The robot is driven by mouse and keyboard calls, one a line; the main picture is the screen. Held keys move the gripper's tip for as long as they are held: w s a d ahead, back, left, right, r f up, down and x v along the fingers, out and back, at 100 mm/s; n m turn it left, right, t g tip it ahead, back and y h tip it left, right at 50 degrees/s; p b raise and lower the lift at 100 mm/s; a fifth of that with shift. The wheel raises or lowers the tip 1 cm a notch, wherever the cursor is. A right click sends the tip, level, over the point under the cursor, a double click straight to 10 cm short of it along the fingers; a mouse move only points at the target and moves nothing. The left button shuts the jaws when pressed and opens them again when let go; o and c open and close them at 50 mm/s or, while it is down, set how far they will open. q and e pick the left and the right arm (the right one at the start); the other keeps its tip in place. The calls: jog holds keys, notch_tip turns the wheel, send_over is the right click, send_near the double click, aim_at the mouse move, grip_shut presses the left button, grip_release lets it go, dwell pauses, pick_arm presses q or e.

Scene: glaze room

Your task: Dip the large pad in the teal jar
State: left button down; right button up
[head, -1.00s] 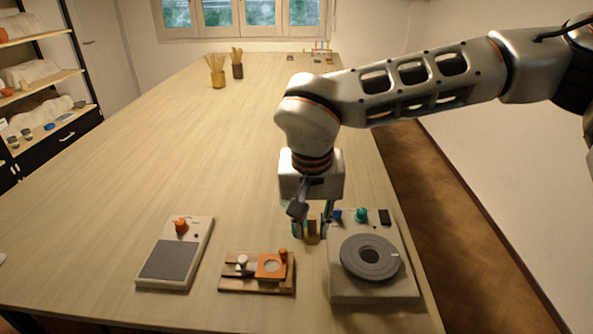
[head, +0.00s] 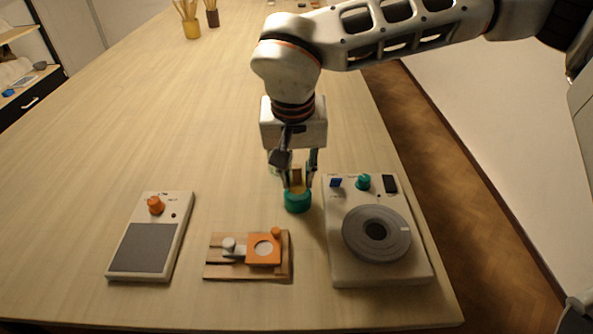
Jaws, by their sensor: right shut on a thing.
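The teal jar (head: 297,203) stands on the table, left of the grey device with the round disc. My right gripper (head: 299,184) points straight down over the jar. It is shut on a small pad with a brown upper part (head: 297,174) and a yellowish lower part, which I take for the large pad. The pad's lower end is at the jar's mouth; how far inside it reaches I cannot tell. The fingers hide part of the pad and the jar's rim. My left gripper is not in view.
The disc device (head: 337,262) is close on the right. An orange-and-wood fixture (head: 220,268) and a flat device with an orange knob (head: 156,206) lie in front and left. A pale green thing (head: 273,160) is partly hidden behind the gripper.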

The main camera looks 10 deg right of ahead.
jog(key=shift+f, duration=0.5)
dwell(0.5)
jog(key=shift+f, duration=0.1)
jog(key=shift+f, duration=0.6)
jog(key=shift+s+f, duration=0.1)
jog(key=shift+s+f+b, duration=0.1)
jog(key=shift+f+b, duration=0.05)
jog(key=shift+b, duration=0.15)
